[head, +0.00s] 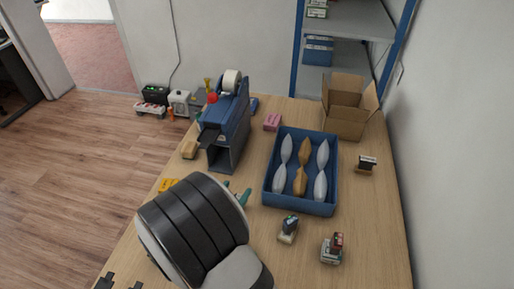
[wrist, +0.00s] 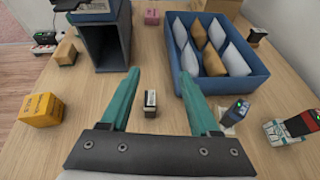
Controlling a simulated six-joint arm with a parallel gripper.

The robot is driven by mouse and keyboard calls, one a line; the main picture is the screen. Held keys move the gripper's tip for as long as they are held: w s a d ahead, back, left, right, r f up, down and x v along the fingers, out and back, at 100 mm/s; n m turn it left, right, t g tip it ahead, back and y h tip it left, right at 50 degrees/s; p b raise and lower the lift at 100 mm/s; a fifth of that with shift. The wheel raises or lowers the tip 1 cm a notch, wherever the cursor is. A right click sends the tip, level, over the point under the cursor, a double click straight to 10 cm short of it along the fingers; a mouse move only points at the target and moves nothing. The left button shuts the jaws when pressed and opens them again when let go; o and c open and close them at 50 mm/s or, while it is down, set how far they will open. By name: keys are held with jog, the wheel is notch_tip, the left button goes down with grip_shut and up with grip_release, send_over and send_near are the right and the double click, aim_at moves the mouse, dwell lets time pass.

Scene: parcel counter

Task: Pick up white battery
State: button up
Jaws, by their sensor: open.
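My gripper (wrist: 160,76) is open and empty, its two teal fingers reaching forward low over the counter. In the head view only the fingertips (head: 237,194) show past my arm. A small block (wrist: 150,102) with a pale front and a dark upper part stands on the counter between the fingers, touching neither. It seems to be the white battery, but its markings are too small to read. My arm hides it in the head view.
Right of my fingers stand a dark-topped device (wrist: 235,112) and a red-topped device (wrist: 294,127). A blue tray (wrist: 222,90) of grey and tan pouches lies beyond. A yellow box (wrist: 41,111) is left; a blue dispenser (head: 225,125) and open carton (head: 347,115) stand farther back.

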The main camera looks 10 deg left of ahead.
jog(key=shift+n+y, duration=0.3)
jog(key=shift+n, duration=0.2)
jog(key=f, duration=0.2)
jog(key=a+f, duration=0.1)
jog(key=f, duration=0.5)
jog(key=shift+s+a, duration=0.15)
jog(key=shift+s, duration=0.05)
jog(key=x, duration=0.3)
jog(key=shift+r, duration=0.2)
grip_shut()
